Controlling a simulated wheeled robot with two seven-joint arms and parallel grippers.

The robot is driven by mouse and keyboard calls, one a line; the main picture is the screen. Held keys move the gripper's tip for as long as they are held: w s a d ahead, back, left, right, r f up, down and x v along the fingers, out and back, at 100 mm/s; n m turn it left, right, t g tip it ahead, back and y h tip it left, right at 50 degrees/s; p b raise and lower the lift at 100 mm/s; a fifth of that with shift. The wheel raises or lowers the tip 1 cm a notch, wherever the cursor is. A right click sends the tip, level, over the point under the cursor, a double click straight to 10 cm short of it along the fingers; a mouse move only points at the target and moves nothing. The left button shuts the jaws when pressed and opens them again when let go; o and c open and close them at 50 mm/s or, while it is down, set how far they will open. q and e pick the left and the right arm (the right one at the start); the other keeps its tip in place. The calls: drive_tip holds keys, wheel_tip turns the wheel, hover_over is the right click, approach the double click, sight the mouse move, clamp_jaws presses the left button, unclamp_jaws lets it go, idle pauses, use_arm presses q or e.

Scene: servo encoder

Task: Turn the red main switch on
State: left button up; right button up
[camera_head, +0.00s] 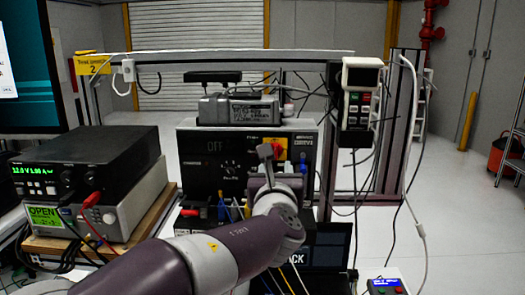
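The red main switch (280,143) shows as a small red part on a yellow plate (281,155), at the right of the black control unit's front panel (207,163). My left gripper (266,152) is in front of that panel, its finger overlapping the left side of the switch in the picture. I cannot tell whether it touches the switch. The finger gap is not clear, so open or shut cannot be told. The panel's left part shows a dim "OFF" marking. My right gripper is not in view.
A handheld pendant (358,95) hangs on the metal frame at right, with loose cables below. Stacked power supplies (85,162) stand at left. A small blue button box (385,287) lies at bottom right.

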sight(275, 147)
use_arm(q)
drive_tip(key=w+p, duration=0.5)
drive_tip(key=w, duration=0.6)
drive_tip(key=shift+w+r, duration=0.1)
drive_tip(key=shift+r, duration=0.05)
drive_tip(key=shift+w+p, duration=0.4)
drive_tip(key=shift+w, duration=0.2)
drive_tip(key=shift+f, duration=0.2)
clamp_jaws()
